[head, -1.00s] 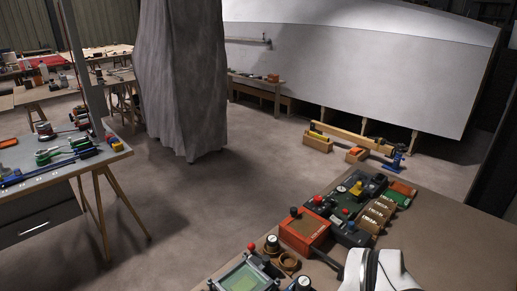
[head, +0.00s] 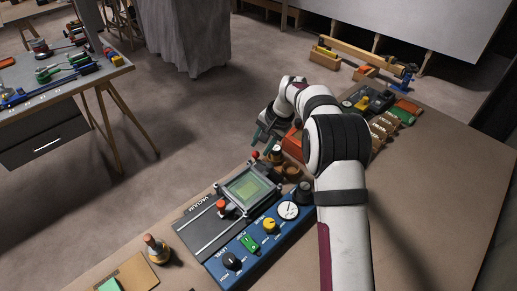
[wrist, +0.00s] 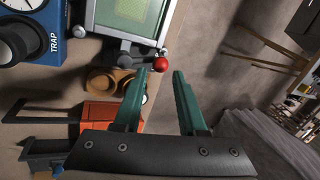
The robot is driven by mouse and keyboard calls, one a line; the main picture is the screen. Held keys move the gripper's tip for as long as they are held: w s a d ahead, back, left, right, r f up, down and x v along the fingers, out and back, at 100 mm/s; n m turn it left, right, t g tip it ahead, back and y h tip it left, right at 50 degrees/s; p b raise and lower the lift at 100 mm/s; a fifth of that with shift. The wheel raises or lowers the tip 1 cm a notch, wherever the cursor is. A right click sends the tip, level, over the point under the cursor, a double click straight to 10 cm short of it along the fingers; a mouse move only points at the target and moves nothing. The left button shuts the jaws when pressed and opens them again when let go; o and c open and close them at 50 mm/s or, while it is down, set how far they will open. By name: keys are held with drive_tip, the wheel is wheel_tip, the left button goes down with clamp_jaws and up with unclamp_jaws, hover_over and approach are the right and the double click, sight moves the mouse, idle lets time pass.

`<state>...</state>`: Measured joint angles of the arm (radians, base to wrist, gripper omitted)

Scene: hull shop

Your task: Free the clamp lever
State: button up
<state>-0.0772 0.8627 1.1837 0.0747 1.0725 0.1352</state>
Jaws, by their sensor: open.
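A red ball knob (head: 254,155) shows at the far corner of a metal frame around a green screen (head: 250,187). In the wrist view the red ball (wrist: 161,63) lies in line with the gap between my fingertips, beside the frame (wrist: 125,37). Another red knob (head: 221,206) stands at the frame's near left side. I cannot tell which knob belongs to the clamp lever. My gripper (head: 264,143) has green fingers and is open and empty, close to the far red knob; it also shows in the wrist view (wrist: 160,75). Contact is not visible.
A blue panel (head: 222,273) with dials and switches adjoins the screen. A brown ringed piece (wrist: 103,82) and an orange box (wrist: 100,112) lie close by my fingers. A small knobbed post (head: 156,249) stands at left. The bench's right side (head: 440,180) is clear.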

sight(257, 152)
drive_tip(key=shift+x, duration=1.75)
clamp_jaws()
